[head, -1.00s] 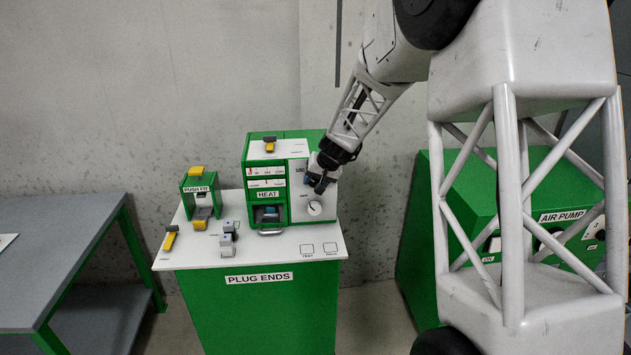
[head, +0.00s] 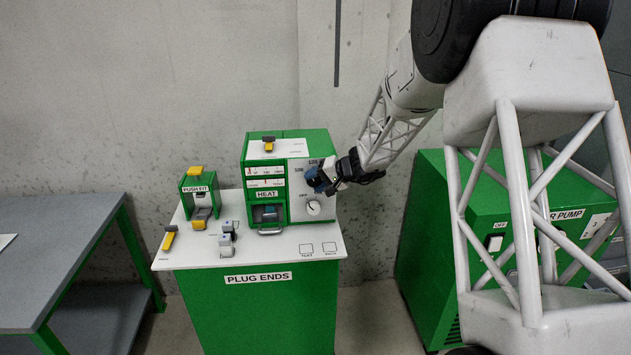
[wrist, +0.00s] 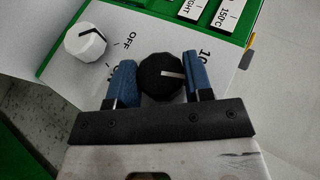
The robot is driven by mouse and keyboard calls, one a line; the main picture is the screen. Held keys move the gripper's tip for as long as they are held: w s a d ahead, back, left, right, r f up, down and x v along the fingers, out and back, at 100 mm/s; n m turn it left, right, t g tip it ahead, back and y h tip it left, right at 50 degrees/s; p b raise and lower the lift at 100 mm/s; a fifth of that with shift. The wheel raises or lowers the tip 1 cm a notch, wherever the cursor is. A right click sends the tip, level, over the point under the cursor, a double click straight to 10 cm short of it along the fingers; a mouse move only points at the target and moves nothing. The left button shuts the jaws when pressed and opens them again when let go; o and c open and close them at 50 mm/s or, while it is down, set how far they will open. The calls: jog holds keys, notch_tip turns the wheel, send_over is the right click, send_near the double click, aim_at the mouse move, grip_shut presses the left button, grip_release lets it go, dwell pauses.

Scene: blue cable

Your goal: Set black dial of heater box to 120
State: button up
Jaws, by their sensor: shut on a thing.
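The heater box (head: 287,146) is green with a white front panel and a HEAT label, and stands on the white tabletop. Its black dial (wrist: 163,76) shows in the wrist view with a white pointer line. My gripper (head: 318,180) is at the panel's upper right, its blue fingers on either side of the dial; it also shows in the wrist view (wrist: 157,82). The gripper is shut on the dial. Printed marks beside the dial are partly hidden by the fingers; "10" shows at the upper right. In the head view the gripper hides the dial.
A white dial (wrist: 85,42) sits beside the black one, near an OFF mark. The PUSH FIT fixture (head: 200,192), a yellow-handled tool (head: 169,238) and a grey piece (head: 226,240) are on the tabletop. The AIR PUMP cabinet (head: 422,225) stands at the right.

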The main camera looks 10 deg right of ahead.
jog(key=shift+f+m+t+y, duration=0.1)
jog(key=shift+m+t+y, duration=0.35)
jog(key=shift+y, duration=0.95)
jog(key=o, duration=0.9)
jog(key=shift+d, duration=0.15)
jog(key=shift+v, duration=3.8)
